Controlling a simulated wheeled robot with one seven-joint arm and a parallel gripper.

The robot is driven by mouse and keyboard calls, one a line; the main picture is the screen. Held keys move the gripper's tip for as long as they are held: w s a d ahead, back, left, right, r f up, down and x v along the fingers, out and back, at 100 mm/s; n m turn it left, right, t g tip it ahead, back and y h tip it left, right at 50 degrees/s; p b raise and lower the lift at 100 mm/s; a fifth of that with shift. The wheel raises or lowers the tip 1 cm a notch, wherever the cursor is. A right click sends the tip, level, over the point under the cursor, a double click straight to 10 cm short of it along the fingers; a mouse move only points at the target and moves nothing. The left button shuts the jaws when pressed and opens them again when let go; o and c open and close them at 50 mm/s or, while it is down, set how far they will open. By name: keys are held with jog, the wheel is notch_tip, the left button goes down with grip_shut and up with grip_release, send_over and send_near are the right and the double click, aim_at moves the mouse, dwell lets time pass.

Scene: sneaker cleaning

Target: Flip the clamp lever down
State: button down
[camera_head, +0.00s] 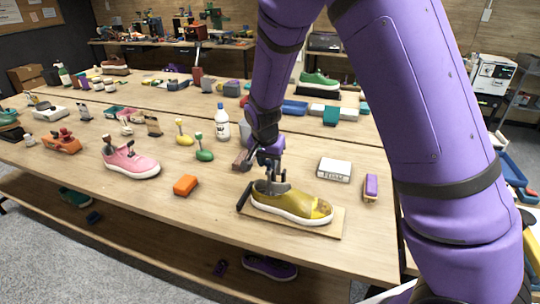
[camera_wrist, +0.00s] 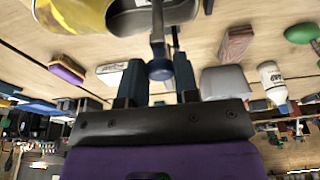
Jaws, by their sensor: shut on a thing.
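A yellow sneaker (camera_head: 293,203) sits on a wooden clamp board (camera_head: 331,225), its toe to the right. The clamp lever (camera_wrist: 158,38), a dark metal bar with a round blue-grey knob, rises from the shoe's opening. My gripper (camera_head: 268,163) is above the heel end of the sneaker. In the wrist view its two dark fingers (camera_wrist: 158,75) stand on either side of the lever's knob and are shut on it. The lever's base inside the shoe is mostly hidden. The sneaker (camera_wrist: 75,12) also shows at the top left of the wrist view.
An orange block (camera_head: 185,185) and a pink sneaker (camera_head: 131,161) lie left. A white bottle (camera_head: 222,122) stands behind my gripper. The table front beside the board is clear.

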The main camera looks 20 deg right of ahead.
jog(key=shift+s+a+f, duration=0.1)
jog(key=shift+s+f, duration=0.1)
jog(key=shift+s, duration=0.05)
jog(key=c, duration=0.9)
grip_release()
jog(key=shift+a, duration=0.1)
jog(key=shift+o, duration=0.2)
jog(key=shift+r, duration=0.15)
jog(key=shift+r, duration=0.2)
jog(key=v, duration=1)
jog(key=shift+r, duration=0.15)
